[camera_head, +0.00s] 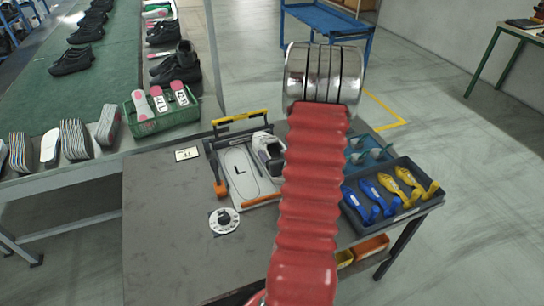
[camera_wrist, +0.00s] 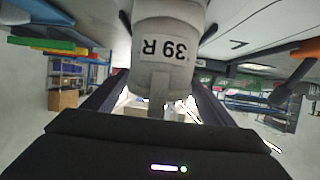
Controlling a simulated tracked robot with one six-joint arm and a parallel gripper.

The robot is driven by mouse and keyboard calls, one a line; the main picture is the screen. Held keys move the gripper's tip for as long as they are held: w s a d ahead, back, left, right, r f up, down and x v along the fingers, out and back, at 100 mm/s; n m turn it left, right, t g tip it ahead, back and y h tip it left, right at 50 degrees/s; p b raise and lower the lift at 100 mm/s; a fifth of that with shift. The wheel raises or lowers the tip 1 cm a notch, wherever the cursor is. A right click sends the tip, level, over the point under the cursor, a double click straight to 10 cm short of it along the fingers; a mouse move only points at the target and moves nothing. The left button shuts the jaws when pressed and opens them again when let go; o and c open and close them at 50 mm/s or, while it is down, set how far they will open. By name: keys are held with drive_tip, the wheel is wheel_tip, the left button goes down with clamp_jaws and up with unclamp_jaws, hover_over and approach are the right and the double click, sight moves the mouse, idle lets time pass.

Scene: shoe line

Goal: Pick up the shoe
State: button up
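The shoe (camera_head: 267,152), grey and white with a dark opening, stands on the pale board marked L at the back of the table. My red arm hides its right part. In the wrist view the shoe (camera_wrist: 168,30) fills the upper middle, very close, with an upside-down 39 R label. My gripper (camera_wrist: 167,75) has one dark finger on each side of the shoe. The fingers stand wide apart, with light gaps beside the shoe's narrow tab. I cannot see whether they touch it. The head view hides my fingers behind the arm.
A dark tray (camera_head: 391,191) with blue and yellow shoe-shaped pieces lies right of my arm. A yellow-and-black bar (camera_head: 240,117) and an orange-ended handle (camera_head: 219,185) border the board. A white dial (camera_head: 224,220) lies in front. The table's front left (camera_head: 165,225) is clear.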

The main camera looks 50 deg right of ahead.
drive_tip(key=c, duration=1.4)
drive_tip(key=shift+r, duration=0.1)
wheel_tip(320, 180, up, 10)
idle(0.7)
